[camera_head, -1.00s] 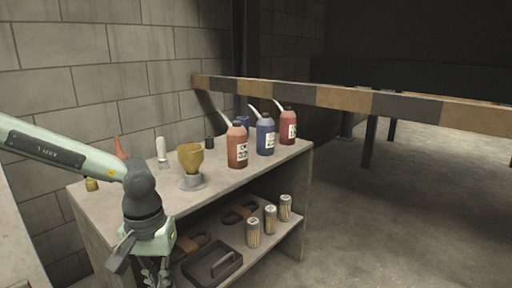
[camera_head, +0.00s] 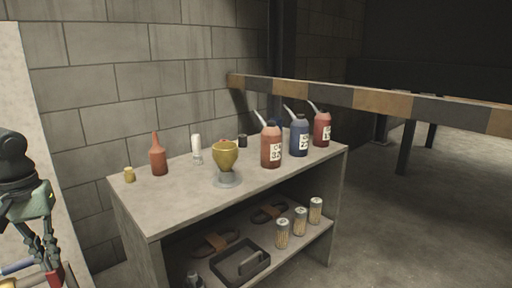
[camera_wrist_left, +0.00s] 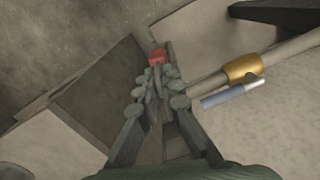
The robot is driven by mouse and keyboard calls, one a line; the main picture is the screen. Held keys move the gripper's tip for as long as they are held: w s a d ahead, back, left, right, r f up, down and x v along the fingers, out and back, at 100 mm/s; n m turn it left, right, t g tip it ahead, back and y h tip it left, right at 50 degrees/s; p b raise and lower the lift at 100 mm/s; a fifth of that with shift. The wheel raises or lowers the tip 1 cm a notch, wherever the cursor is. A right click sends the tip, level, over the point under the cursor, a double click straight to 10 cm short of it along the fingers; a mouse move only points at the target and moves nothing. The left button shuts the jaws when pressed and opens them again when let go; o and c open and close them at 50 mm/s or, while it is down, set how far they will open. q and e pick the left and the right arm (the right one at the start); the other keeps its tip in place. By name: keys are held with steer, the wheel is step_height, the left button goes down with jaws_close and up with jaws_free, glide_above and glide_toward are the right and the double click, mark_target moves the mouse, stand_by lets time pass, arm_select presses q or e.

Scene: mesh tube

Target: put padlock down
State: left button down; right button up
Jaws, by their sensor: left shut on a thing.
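My left gripper (camera_head: 50,262) is at the lower left of the head view, left of the shelf unit. It is shut on a small red thing (camera_head: 54,277), which I take to be the padlock. In the left wrist view the red padlock (camera_wrist_left: 157,57) shows at the tips of the fingers (camera_wrist_left: 162,88). Its shape is partly hidden by the fingers, and I cannot tell whether it touches a surface. My right gripper is in neither view.
The shelf unit (camera_head: 150,220) bears a yellow goblet-like thing (camera_head: 225,157), a red-brown bottle (camera_head: 158,158) and several pump bottles.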

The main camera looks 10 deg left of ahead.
mark_target(55, 277)
arm_select(q)
steer(key=shift+n, duration=0.5)
steer(key=shift+s+f, duration=0.65)
steer(key=shift+f, duration=0.35)
steer(key=shift+s+f, duration=0.6)
steer(key=shift+f, duration=0.35)
